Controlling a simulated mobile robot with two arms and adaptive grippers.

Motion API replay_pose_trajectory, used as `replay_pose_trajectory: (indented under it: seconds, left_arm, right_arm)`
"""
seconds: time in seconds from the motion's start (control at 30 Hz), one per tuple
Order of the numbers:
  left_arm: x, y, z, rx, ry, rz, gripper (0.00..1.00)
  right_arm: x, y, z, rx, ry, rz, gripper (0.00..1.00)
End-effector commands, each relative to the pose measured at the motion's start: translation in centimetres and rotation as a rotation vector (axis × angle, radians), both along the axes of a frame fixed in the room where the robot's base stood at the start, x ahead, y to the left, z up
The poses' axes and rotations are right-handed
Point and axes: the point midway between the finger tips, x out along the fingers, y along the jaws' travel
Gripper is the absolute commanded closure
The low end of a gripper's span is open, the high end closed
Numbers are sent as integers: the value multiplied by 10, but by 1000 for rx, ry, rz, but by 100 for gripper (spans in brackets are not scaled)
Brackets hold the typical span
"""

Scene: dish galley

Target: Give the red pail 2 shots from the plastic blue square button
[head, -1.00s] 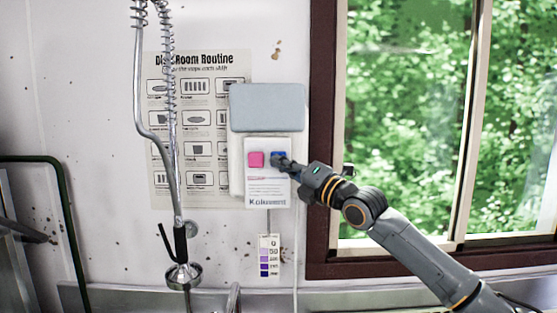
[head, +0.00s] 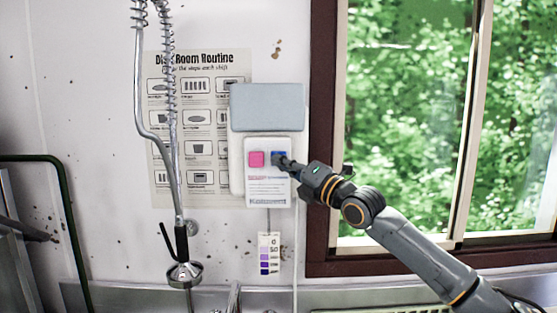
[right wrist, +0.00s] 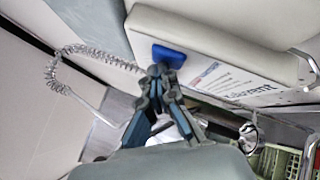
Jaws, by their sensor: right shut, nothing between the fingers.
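The red pail is not in view. My left gripper is not in view.
A grey-blue box lid (head: 267,107) tops the dispenser. A coiled spray hose (head: 170,110) hangs to the left in front of a wall poster (head: 203,125). A window (head: 410,110) fills the right. A colour strip (head: 269,254) hangs below the dispenser.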

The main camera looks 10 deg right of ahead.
Motion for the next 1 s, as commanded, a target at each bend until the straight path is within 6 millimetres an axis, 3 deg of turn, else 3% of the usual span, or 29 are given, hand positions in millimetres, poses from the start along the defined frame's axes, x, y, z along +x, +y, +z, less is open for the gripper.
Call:
replay_pose_trajectory:
  seconds: [0.23,0.63,1.0]
  left_arm:
    - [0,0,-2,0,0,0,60]
    - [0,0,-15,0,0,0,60]
    - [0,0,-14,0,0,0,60]
  right_arm:
    - [-1,-1,-1,0,0,-2,100]
    - [-22,3,-3,-1,1,-2,100]
    - [-23,3,-1,0,1,-2,100]
